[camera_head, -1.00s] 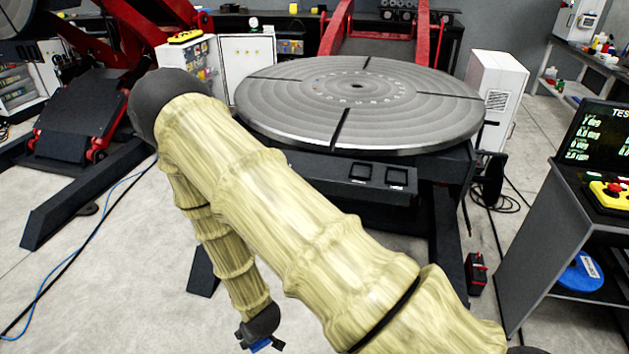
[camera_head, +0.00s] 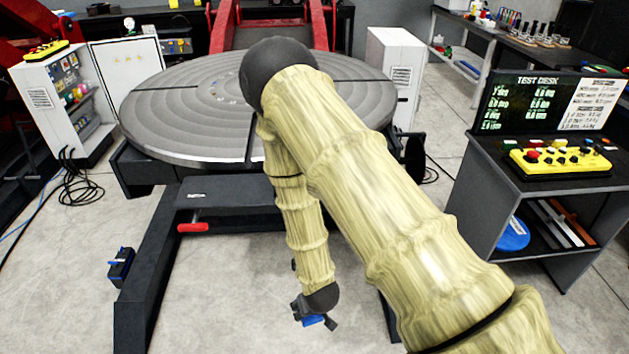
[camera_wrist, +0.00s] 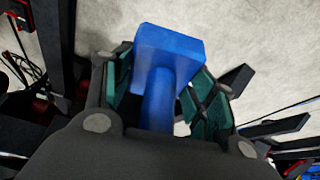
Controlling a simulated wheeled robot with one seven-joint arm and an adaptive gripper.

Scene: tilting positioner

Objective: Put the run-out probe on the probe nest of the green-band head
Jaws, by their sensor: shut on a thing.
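My gripper (camera_head: 318,314) hangs low in front of the large tilting table, at the end of my downward forearm. In the wrist view its green-padded fingers (camera_wrist: 160,95) are shut on a blue piece (camera_wrist: 168,50) with a square block end and a round stem, which I take to be the run-out probe. The blue piece also shows small at the gripper in the head view (camera_head: 312,320). The round grey faceplate (camera_head: 180,110) lies about level, partly behind my arm. I can make out no green band and no probe nest.
A test desk (camera_head: 480,180) with a screen and yellow control box (camera_head: 560,161) stands at the right. A dark frame leg with a red handle (camera_head: 193,227) runs forward at the left. A small black-and-blue box (camera_head: 121,266) is beside it. Floor is clear between leg and desk.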

